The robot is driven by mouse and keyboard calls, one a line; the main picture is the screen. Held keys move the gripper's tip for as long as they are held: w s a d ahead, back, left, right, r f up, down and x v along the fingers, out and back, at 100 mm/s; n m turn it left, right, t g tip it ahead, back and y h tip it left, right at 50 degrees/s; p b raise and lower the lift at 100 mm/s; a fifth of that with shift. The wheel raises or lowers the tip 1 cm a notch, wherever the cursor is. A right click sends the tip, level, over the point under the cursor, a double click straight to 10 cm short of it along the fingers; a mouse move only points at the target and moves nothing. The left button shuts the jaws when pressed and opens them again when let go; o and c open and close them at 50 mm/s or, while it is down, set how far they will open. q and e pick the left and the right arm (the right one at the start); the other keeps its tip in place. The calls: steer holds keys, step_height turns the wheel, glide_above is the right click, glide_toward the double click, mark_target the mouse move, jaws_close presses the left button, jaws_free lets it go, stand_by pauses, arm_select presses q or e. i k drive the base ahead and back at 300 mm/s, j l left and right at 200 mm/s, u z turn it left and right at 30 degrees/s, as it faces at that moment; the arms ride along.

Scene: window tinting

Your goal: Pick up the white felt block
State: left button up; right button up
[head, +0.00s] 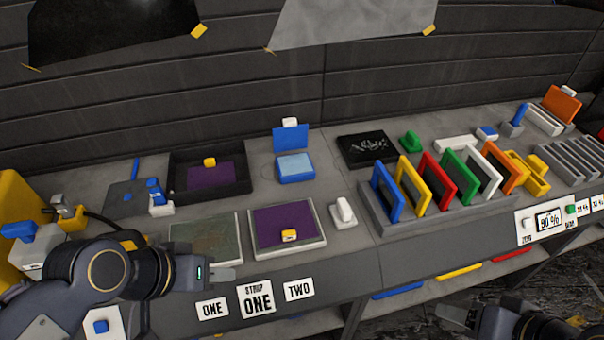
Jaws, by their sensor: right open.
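A white block with a raised upright part (343,213), which looks like the felt block, stands on the grey bench right of the front purple-covered panel (272,217). Its material cannot be made out. My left gripper (228,274) is over the bench's front edge, left of and nearer than the block, apart from it. Its fingers are seen edge-on, so their gap is unclear. My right gripper (456,318) is low at the bottom right, in front of the bench, open and away from the block.
A rack (440,213) of coloured frames stands right of the white block. A blue pad (295,168) lies behind it, and a dark tray (240,172) stands at the back left. Labels (257,299) line the front edge. Some bare bench surrounds the block.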

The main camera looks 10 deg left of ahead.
mark_target(342, 213)
steer(key=i+l+u, duration=0.25)
steer(key=l+u, duration=0.25)
steer(key=l, duration=0.95)
steer(key=l+u, duration=0.5)
steer(key=l, duration=0.95)
